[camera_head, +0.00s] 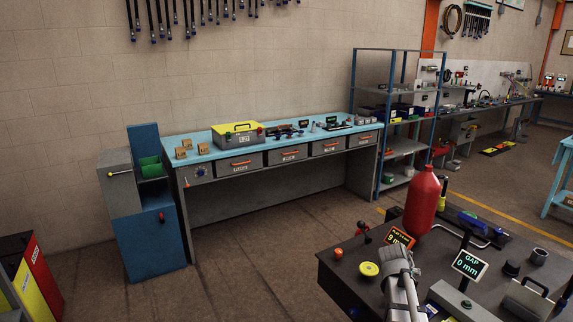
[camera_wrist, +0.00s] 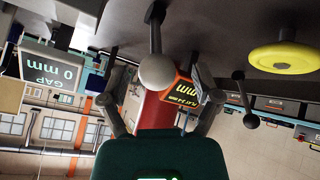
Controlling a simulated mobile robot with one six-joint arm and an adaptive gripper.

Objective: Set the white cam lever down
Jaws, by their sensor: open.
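The white cam lever shows in the wrist view as a pale ball knob (camera_wrist: 158,71) on a dark stem that runs up to the dark tabletop; that view is upside down. My gripper (camera_wrist: 161,84) is open, with one finger on each side of the knob. I cannot tell whether either finger touches it. In the head view my grey arm end (camera_head: 398,268) is over the dark table, and I cannot make out the lever there.
On the dark table (camera_head: 345,272) are a yellow disc (camera_head: 369,269), a red bottle (camera_head: 423,200), an orange display (camera_head: 400,237) and a GAP sign (camera_head: 469,264) reading 0 mm. A dark ball-ended lever (camera_wrist: 250,121) stands right of my gripper in the wrist view.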

